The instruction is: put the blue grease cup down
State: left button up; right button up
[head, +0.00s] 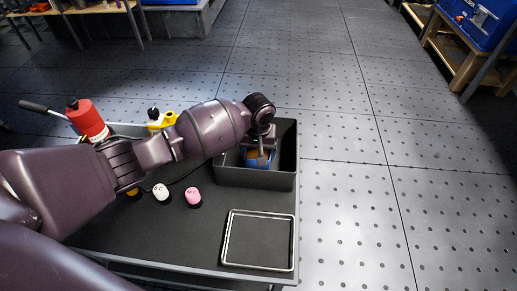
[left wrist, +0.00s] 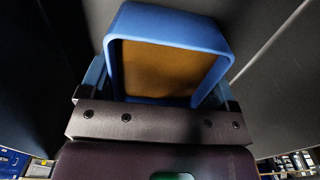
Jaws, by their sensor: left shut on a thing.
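The blue grease cup (head: 258,163) shows at the black bin (head: 255,178) in the head view, partly hidden by my gripper. My left gripper (head: 262,150) is shut on it, with the arm reaching in from the left. In the left wrist view the cup (left wrist: 172,62) fills the upper middle, a blue square-edged shell around a brown-orange inside. The cup is within the bin's outline; I cannot tell whether it touches the floor of the bin. My right gripper is not in view.
The bin stands on a dark cart top (head: 190,240). A silver-rimmed tray (head: 259,267), a pink-topped cup (head: 193,194) and a white-topped cup (head: 161,190) are nearby. A red container (head: 87,118) and a yellow item (head: 162,121) stand behind my arm. Open floor lies right.

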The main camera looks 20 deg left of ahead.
pick_arm(q)
jog(key=o, duration=0.8)
jog(key=shift+r+p, duration=2.05)
jog(key=shift+r, duration=4.1)
